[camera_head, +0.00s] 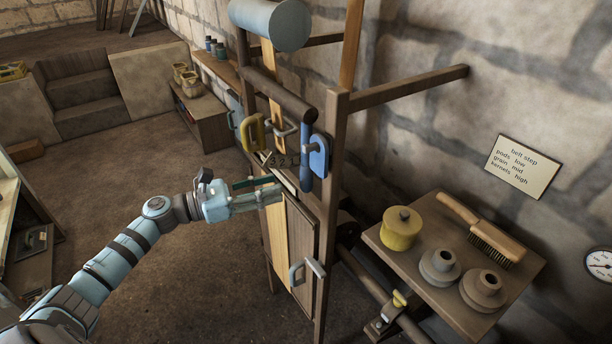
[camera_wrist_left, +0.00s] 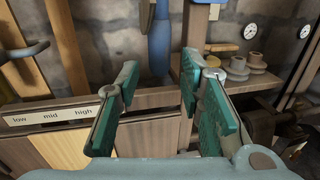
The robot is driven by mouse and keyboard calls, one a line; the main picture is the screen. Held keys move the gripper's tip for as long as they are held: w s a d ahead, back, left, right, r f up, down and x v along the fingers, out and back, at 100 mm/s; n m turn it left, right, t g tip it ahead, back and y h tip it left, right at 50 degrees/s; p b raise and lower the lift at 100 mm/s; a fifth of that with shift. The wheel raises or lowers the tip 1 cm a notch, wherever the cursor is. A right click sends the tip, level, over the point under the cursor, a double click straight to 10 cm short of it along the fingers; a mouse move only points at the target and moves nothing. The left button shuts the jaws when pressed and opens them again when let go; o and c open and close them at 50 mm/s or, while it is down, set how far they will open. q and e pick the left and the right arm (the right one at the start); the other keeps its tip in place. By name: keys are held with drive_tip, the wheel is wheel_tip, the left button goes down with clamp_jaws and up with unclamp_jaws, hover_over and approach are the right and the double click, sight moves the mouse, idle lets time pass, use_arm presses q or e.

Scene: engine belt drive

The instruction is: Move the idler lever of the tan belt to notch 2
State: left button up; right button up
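A tan belt (camera_head: 271,85) runs down the wooden frame from the overhead drum. A dark blue upright lever (camera_head: 306,155) hangs at the frame's right post; in the left wrist view it (camera_wrist_left: 160,40) stands beyond my fingers. I cannot tell for sure that it is the tan belt's idler lever. My left gripper (camera_head: 274,196) is in front of the frame, below the lever. In the wrist view its teal-padded fingers (camera_wrist_left: 151,108) are wide apart with nothing between them.
A low-mid-high label (camera_wrist_left: 50,117) is left of my fingers. A cabinet handle (camera_head: 306,270) juts out below. A side table (camera_head: 452,296) holds a yellow pot, pulleys and a brush.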

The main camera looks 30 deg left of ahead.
sight(307, 177)
use_arm(q)
drive_tip(key=p+x, duration=0.2)
drive_tip(key=x, duration=0.7)
drive_tip(key=shift+w+d+r, duration=0.1)
drive_tip(key=shift+w+d, duration=0.1)
drive_tip(key=shift+w, duration=0.1)
clamp_jaws()
